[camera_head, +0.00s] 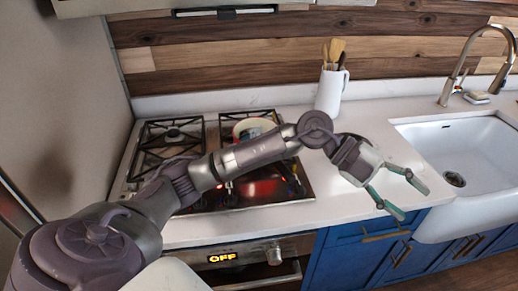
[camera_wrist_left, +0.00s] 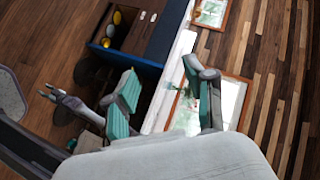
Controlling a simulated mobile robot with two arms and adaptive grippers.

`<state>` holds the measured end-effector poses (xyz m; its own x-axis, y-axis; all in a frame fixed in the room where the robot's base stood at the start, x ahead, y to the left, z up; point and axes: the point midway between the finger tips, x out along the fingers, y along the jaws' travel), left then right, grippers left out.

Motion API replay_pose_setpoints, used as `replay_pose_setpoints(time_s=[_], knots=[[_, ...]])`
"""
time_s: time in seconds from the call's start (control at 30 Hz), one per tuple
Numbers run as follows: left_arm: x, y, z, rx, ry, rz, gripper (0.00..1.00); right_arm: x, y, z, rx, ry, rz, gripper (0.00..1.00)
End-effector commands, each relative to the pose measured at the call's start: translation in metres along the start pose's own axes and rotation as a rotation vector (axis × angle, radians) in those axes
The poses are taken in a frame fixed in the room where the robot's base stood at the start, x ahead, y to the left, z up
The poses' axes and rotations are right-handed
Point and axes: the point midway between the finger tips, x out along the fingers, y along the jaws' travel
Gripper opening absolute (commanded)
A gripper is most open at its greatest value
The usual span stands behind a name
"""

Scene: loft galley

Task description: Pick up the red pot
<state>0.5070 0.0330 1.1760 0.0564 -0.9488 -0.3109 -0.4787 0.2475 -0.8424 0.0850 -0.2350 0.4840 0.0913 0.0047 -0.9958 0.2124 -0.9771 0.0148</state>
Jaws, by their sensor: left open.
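The red pot (camera_head: 264,188) appears as a dark red shape on the front right part of the stove in the head view. My left forearm crosses in front of it and hides much of it. My left gripper (camera_head: 410,201) is open and empty, to the right of the stove, over the counter's front edge. Its two teal-padded fingers stand apart in the left wrist view (camera_wrist_left: 160,72), with nothing between them. The red pot does not show in the wrist view. What looks like my right gripper (camera_wrist_left: 50,92) shows small at the left of the wrist view.
A light pot (camera_head: 253,127) stands on the back right of the stove (camera_head: 130,180). A white utensil jug (camera_head: 330,92) stands on the counter behind my arm. A white sink (camera_head: 455,150) with a tall faucet is at the right. The counter between stove and sink is mostly clear.

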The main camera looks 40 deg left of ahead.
Motion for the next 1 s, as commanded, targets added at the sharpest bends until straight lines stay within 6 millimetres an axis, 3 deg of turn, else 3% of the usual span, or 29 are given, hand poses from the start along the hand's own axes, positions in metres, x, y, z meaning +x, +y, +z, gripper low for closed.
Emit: replay_pose_setpoints(time_s=[0.1,0.2,0.3,0.43,0.57,1.0], knots=[[-0.063,0.027,0.042,-0.046,-0.217,0.384,0.54,-0.002,0.000,0.000,0.000,0.000,0.000,0.42],[-0.135,0.041,0.067,-0.158,-0.436,0.632,0.54,-0.002,0.000,0.000,0.000,0.000,0.000,0.42],[-0.202,0.044,0.076,-0.285,-0.638,0.792,0.54,-0.003,0.000,0.000,0.000,0.000,0.000,0.42],[-0.259,0.044,0.073,-0.411,-0.806,0.898,0.54,-0.003,0.000,0.000,0.000,0.000,0.000,0.42],[-0.276,0.050,0.073,-0.462,-0.863,0.933,0.54,-0.002,0.000,0.000,0.000,0.000,0.000,0.42],[-0.254,0.110,0.103,-0.461,-0.861,0.934,0.54,-0.007,0.000,-0.001,0.000,-0.001,0.000,0.42]])
